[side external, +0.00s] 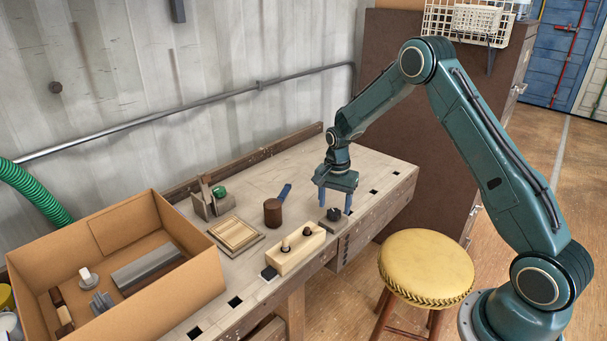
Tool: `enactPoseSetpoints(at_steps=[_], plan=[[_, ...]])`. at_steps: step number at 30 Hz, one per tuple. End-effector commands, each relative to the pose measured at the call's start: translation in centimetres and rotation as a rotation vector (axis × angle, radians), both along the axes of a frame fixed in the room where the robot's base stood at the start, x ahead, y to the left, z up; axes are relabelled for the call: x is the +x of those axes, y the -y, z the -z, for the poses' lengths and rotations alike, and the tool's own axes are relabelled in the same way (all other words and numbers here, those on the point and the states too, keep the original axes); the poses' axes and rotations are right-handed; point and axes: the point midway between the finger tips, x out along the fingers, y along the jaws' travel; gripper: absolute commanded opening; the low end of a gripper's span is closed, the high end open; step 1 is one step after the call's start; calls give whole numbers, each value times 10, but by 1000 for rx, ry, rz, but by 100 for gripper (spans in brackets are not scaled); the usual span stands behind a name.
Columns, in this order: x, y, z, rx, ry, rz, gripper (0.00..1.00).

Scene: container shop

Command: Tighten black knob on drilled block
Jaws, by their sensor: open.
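The black knob (334,213) sits on a small grey block (333,225) near the front edge of the workbench. My gripper (334,201) points down right above the knob. Its two blue fingers are spread apart, one to each side of the knob. Whether a finger touches the knob cannot be told from this view. Any drilled holes in the block are too small to make out.
A pale wooden block with dark pegs (296,249), a brown mallet (273,212), a slatted wooden board (236,235) and a holder with a green item (212,203) stand left on the workbench (345,160). A cardboard box (213,268) is far left. A yellow stool (426,263) stands in front.

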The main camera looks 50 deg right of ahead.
Motion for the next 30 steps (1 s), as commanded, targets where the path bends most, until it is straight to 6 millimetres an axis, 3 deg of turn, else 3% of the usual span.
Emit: enactPoseSetpoints(at_steps=[18,30], plan=[[1,0,-99,-1,3,0,59],[0,0,-118,-1,1,0,59]])
